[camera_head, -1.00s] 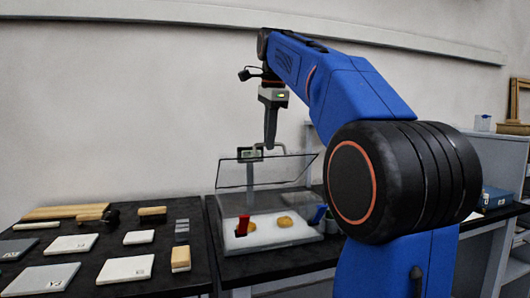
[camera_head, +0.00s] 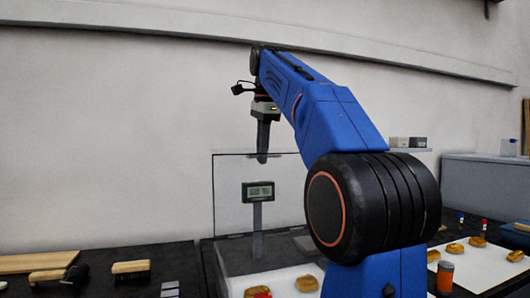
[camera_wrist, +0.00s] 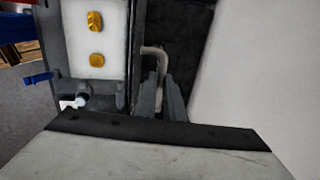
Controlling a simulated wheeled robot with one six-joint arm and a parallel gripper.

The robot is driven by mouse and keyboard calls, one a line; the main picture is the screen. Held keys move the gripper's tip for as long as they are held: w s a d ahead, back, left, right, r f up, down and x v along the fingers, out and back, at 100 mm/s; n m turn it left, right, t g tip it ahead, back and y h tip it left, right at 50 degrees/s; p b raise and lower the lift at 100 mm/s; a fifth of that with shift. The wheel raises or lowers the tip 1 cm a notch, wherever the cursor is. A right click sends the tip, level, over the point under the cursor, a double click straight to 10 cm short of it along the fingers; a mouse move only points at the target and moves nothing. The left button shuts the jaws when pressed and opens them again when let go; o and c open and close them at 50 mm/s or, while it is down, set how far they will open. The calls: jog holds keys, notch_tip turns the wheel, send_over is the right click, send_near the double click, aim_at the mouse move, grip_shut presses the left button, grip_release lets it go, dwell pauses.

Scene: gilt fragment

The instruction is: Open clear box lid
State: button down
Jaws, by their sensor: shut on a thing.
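The clear box (camera_head: 228,262) stands on the dark table, with a pale floor and gold-coloured pieces inside. Its clear lid (camera_head: 232,185) is raised and looks nearly upright, with thin dark edges. My gripper (camera_head: 262,158) is at the lid's top edge, pointing down. In the wrist view my gripper (camera_wrist: 160,92) has its two fingers shut at the bent pale handle (camera_wrist: 158,54) of the lid. The exact contact is partly hidden by the fingers. The white box floor (camera_wrist: 94,38) with two gold pieces lies to the left in the wrist view.
A small display on a post (camera_head: 258,192) shows through the lid. Brushes (camera_head: 131,268) and a wooden board (camera_head: 35,262) lie on the left table. At right, a white sheet (camera_head: 478,266) bears several gold pieces.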

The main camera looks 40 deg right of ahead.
jog(key=shift+w+d+f, duration=0.15)
jog(key=shift+w+d, duration=0.05)
jog(key=shift+w, duration=0.5)
jog(key=shift+w+d+f, duration=0.1)
jog(key=shift+w+d, duration=0.1)
jog(key=shift+w, duration=0.5)
jog(key=shift+w, duration=0.1)
jog(key=c, duration=1.9)
grip_release()
jog(key=shift+w, duration=0.1)
jog(key=shift+o, duration=0.2)
jog(key=shift+f, duration=0.1)
